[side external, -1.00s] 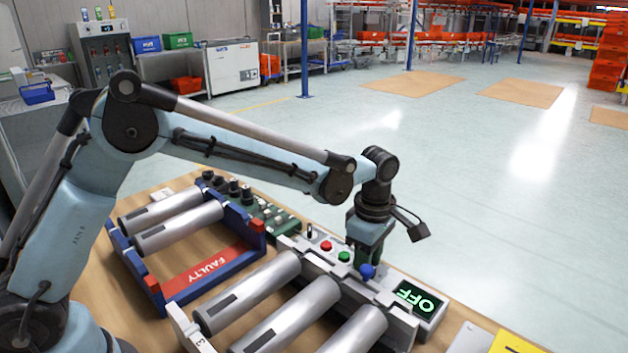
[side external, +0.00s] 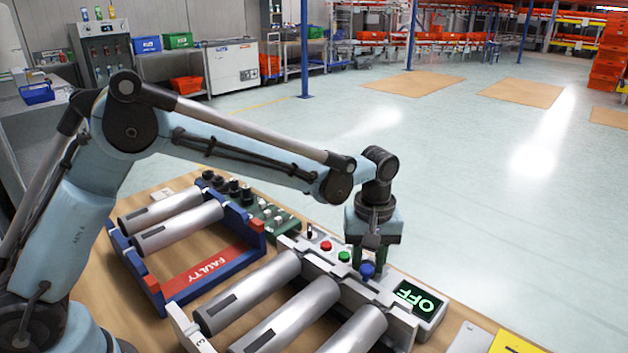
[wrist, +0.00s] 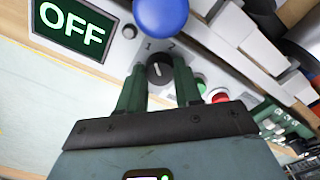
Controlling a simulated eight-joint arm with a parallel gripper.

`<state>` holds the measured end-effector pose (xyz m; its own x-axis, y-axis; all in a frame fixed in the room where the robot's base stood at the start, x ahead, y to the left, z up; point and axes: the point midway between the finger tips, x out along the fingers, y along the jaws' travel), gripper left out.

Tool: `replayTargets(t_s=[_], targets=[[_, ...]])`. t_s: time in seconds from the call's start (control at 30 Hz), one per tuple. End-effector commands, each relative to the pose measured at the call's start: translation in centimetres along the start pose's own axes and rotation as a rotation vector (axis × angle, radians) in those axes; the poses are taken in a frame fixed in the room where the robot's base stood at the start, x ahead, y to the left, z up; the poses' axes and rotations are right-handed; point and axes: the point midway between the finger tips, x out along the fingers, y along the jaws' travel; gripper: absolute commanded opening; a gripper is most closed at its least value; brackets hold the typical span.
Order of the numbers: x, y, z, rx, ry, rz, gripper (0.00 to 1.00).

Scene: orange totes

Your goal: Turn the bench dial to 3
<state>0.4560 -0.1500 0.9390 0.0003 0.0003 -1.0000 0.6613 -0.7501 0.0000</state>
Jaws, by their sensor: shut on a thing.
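The bench dial (wrist: 159,71) is a small black knob on the grey panel (wrist: 125,48), in the wrist view. The digits 1 and 2 are printed beside it; a 3 is not readable. My gripper (side external: 371,258) points down at the panel, and in the wrist view its two green fingers (wrist: 158,82) are shut on the dial, one on each side. A pale mark shows on the dial, but its exact setting is hard to read. The display (side external: 417,298) reads OFF in green, also in the wrist view (wrist: 74,27). In the side view the dial is hidden.
A blue domed button (side external: 367,270) is close beside the fingers, with green (side external: 344,256) and red (side external: 326,245) buttons further along the panel. A rack of grey cylinders (side external: 287,315) stands in front. A blue FAULTY rack (side external: 212,278) is to the left.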

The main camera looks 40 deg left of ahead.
Motion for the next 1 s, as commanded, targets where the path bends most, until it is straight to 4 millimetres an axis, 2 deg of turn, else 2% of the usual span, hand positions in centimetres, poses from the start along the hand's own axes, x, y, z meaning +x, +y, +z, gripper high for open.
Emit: replayTargets(t_s=[1.0], targets=[[-0.05, 0.0, 0.09, 0.968, -0.003, 0.0, 0.04]])
